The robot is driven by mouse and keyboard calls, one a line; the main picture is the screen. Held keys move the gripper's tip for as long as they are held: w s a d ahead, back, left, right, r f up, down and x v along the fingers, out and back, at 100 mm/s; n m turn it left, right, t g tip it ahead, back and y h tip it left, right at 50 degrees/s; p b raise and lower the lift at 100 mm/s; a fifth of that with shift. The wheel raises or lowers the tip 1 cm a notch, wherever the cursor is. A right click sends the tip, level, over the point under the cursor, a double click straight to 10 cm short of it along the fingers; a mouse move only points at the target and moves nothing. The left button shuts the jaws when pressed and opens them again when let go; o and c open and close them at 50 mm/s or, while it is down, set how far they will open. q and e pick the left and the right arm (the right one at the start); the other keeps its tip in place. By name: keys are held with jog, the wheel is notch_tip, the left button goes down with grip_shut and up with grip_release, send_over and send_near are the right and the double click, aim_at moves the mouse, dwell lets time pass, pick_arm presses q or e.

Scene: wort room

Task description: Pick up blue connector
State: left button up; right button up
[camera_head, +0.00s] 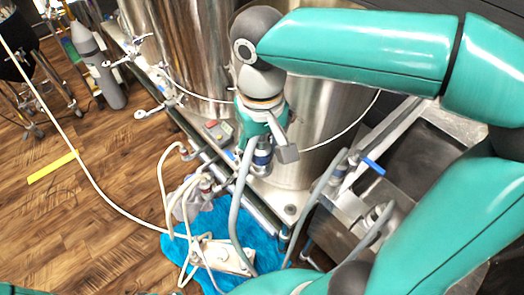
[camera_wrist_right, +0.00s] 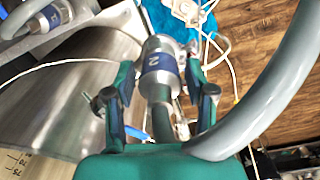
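The blue connector (camera_wrist_right: 159,62) is a clear and metal cylinder with a blue band marked 2. In the right wrist view it lies between the two fingers of my right gripper (camera_wrist_right: 161,78), which stand apart on either side of it with small gaps visible. In the head view my right gripper (camera_head: 264,142) is over the connector (camera_head: 262,158), in front of the steel tank, and partly hides it. A grey hose (camera_head: 241,200) hangs down near it. My left gripper is not in view.
Large steel tanks (camera_head: 325,125) stand close behind. Another blue-banded fitting (camera_wrist_right: 48,17) shows at the wrist view's upper left. A blue cloth (camera_head: 262,250) with a white box (camera_head: 222,256) and looped hoses lies below. A blue-handled valve (camera_head: 372,166) is to the right.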

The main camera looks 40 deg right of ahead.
grip_shut()
jog(key=shift+r, duration=0.1)
notch_tip(320, 180, up, 20)
jog(key=p, duration=0.3)
jog(key=shift+p, duration=0.35)
jog(key=shift+r+p, duration=2.2)
jog(key=shift+p, duration=0.3)
